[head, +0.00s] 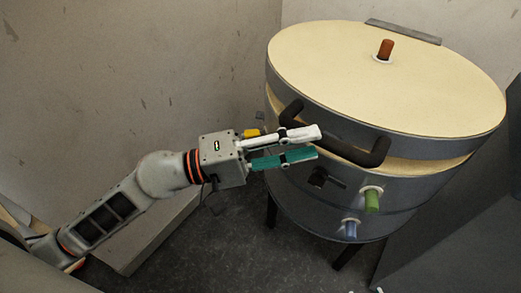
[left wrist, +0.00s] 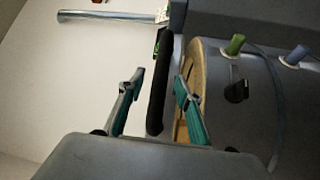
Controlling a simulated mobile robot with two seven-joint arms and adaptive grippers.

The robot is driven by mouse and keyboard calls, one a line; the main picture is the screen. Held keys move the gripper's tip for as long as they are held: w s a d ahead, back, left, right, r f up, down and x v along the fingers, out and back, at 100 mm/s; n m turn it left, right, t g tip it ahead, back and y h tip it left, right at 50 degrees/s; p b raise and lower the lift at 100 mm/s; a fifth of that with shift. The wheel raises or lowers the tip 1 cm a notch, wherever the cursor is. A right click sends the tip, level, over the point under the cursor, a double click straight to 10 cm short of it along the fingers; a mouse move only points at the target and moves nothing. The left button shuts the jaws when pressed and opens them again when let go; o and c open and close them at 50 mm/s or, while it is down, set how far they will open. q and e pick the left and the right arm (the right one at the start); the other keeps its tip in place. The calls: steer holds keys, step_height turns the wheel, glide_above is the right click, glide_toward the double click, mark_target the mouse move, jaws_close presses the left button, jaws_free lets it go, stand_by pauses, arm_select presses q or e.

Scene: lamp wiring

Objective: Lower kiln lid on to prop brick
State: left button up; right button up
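The round kiln (head: 330,205) stands at right, grey with a cream-topped lid (head: 350,65) over it. A cream band shows between the lid's grey rim and the body. The lid's black bar handle (head: 370,155) faces me; it also shows in the left wrist view (left wrist: 157,105). My left gripper (head: 318,142) is at the handle's left part. In the left wrist view its teal-padded fingers (left wrist: 160,82) stand apart on either side of the handle, with gaps visible. I cannot make out a prop brick for sure.
A brown plug (head: 385,49) stands on the lid. Green (head: 371,200) and blue (head: 350,228) plugs stick out of the kiln's front. A small yellow thing (head: 251,133) shows behind my left gripper. Walls stand left and behind; dark floor (head: 235,240) is free before the kiln.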

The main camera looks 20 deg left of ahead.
arm_select(q)
steer(key=r+v, duration=0.1)
steer(key=v, duration=0.6)
steer(key=shift+s+a+f, duration=0.15)
steer(key=shift+a+f, duration=0.25)
steer(key=shift+f, duration=0.1)
steer(key=w+a+f+m+t+y+p, duration=0.25)
steer(key=a+f+m+t+y, duration=0.2)
steer(key=m, duration=1.25)
steer(key=w+a+f+m+t+y+p, duration=0.2)
steer(key=a+f+m+t+y+p, duration=0.25)
steer(key=m, duration=1.25)
steer(key=s+f+n+g+y+p, duration=0.2)
steer(key=s+f+n+g, duration=0.1)
steer(key=s+f+n, duration=0.4)
steer(key=s+f+n+g+y+p, duration=0.1)
steer(key=s+f+n+g+y, duration=0.2)
steer(key=s+f+n, duration=0.5)
step_height(320, 180, down, 6)
steer(key=n+g, duration=0.1)
steer(key=n, duration=0.9)
steer(key=shift+n+y+p, duration=0.3)
steer(key=shift+n+p, duration=0.1)
arm_select(e)
steer(key=shift+m, duration=0.4)
steer(key=r, duration=0.1)
steer(key=s+r, duration=0.1)
steer(key=r, duration=0.3)
steer(key=shift+s+a, duration=0.2)
steer(key=shift+s, duration=0.05)
